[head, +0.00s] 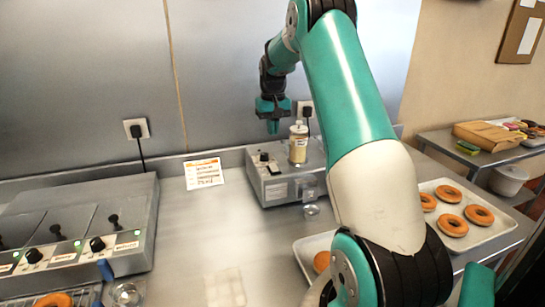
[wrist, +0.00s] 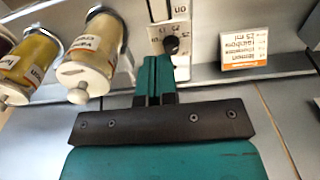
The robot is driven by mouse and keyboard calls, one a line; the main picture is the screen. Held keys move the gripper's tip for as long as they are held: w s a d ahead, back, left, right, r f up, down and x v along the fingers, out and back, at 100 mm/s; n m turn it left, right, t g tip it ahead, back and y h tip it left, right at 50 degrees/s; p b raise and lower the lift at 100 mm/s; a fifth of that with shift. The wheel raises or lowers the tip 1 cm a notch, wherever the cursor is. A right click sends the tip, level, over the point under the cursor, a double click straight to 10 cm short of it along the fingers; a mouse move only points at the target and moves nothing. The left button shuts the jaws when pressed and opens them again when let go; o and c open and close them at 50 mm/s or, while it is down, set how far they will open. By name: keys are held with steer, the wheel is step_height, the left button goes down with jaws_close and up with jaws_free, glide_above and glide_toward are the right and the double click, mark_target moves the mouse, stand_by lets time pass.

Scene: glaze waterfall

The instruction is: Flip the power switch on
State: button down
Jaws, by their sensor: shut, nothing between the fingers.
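A metal control box (head: 275,188) stands on the counter against the wall, with a small black switch or knob (head: 264,157) on its top. My gripper (head: 272,127) is above the back of the box, pointing down. Its teal fingers (wrist: 154,70) are shut and empty, just beside the switch in the wrist view. I cannot tell whether they touch it, or which way the switch is set.
A jar (head: 298,147) stands on the box; the wrist view shows jars, including a yellow one (wrist: 97,45), close by. An order card (head: 204,172) leans at the wall. A fryer unit (head: 85,225) is left, and a donut tray (head: 480,225) right.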

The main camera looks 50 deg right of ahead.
mark_target(273, 164)
step_height(273, 164, down, 11)
steer(key=p, duration=0.3)
steer(key=shift+w+r+p, duration=0.1)
steer(key=shift+r+p, duration=0.05)
steer(key=shift+p, duration=0.2)
steer(key=shift+d, duration=0.1)
